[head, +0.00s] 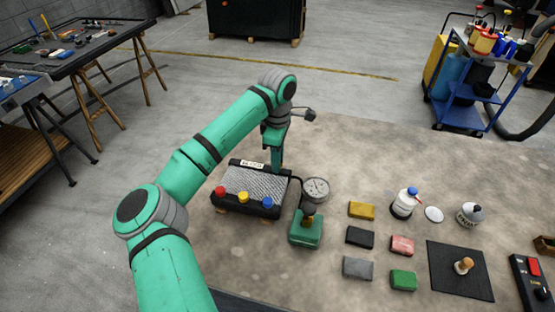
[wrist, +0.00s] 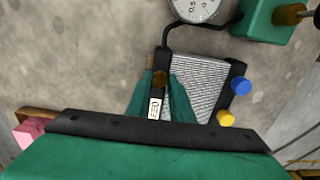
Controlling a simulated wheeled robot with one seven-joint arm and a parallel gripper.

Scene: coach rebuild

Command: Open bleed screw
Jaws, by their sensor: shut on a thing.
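The radiator (head: 250,182) has a silver finned core in a black frame and lies flat on the floor panel, with a white label at its far edge. It also shows in the wrist view (wrist: 202,85). A small brass-brown bleed screw (wrist: 160,79) sits on the black frame beside the label (wrist: 154,108). My gripper (wrist: 161,77) has its two green fingers on either side of this screw and is shut on it. In the head view my gripper (head: 276,168) points down at the radiator's far edge, and the screw is hidden there.
Red, yellow and blue caps (head: 243,197) line the radiator's near edge. A round gauge (head: 316,188) and a green pump box (head: 306,229) stand close to its right. Several coloured blocks (head: 361,211), a white bottle (head: 403,203) and a black mat (head: 460,270) lie further right.

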